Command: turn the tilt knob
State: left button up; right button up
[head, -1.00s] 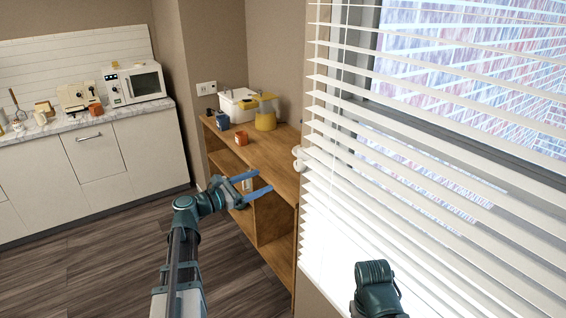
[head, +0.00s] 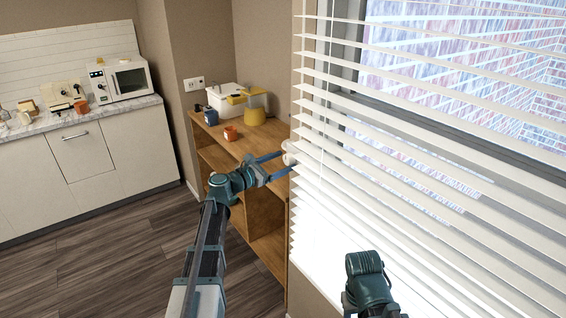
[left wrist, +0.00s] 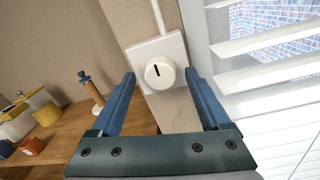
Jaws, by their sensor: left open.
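The tilt knob (left wrist: 160,71) is a round white dial with a short dark mark, on a white plate (left wrist: 172,46) on the wall beside the blind in the left wrist view. In the head view the knob (head: 289,150) is small, at the blind's left edge, partly hidden. My left gripper (head: 285,163) is open with its blue fingers pointing at the knob. In the left wrist view the fingers (left wrist: 158,76) appear on either side of the knob; I cannot tell whether they touch it.
White slatted blinds (head: 400,140) cover the window at right. A counter with a microwave (head: 122,78) stands at left.

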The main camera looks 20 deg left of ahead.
pick_arm(q)
jog(key=shift+w+d, duration=0.25)
jog(key=shift+c, duration=0.2)
grip_shut()
